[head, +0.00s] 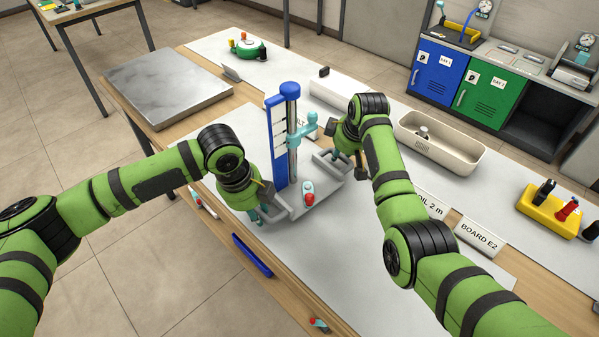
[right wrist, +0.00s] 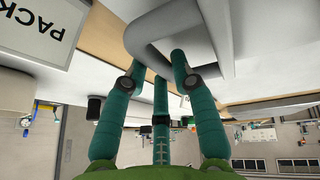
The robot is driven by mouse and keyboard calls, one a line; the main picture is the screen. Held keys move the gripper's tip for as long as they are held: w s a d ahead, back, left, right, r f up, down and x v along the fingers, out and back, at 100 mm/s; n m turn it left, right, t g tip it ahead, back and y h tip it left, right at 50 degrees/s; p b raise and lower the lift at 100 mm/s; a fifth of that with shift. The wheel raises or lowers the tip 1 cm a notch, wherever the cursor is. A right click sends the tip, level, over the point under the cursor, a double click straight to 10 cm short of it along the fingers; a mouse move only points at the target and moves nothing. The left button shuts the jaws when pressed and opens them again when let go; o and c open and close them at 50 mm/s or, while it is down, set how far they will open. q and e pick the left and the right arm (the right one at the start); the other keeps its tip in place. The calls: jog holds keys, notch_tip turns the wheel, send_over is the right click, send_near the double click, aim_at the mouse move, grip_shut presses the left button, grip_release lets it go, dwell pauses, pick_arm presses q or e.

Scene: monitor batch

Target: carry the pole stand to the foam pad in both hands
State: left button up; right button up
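The pole stand (head: 281,150) stands upright on the table, with a blue column, a metal pole, a teal clamp and a grey base with a handle on each side. My left gripper (head: 262,214) is down at its left handle; its fingers are mostly hidden. My right gripper (head: 345,160) is at the right handle (head: 331,165). In the right wrist view its teal fingers (right wrist: 160,75) reach the grey handle (right wrist: 185,35), two in front and one behind; whether they grip is unclear. A thick mottled grey slab (head: 165,83), perhaps the foam pad, lies at the back left.
A red and teal piece (head: 308,193) is on the stand's base. A beige tray (head: 440,143) and label signs (head: 478,238) are to the right. A blue marker-like bar (head: 252,256) lies near the front edge. A green device (head: 247,48) stands behind.

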pick_arm(q)
grip_shut()
pick_arm(e)
grip_shut()
jog(key=shift+r, duration=0.1)
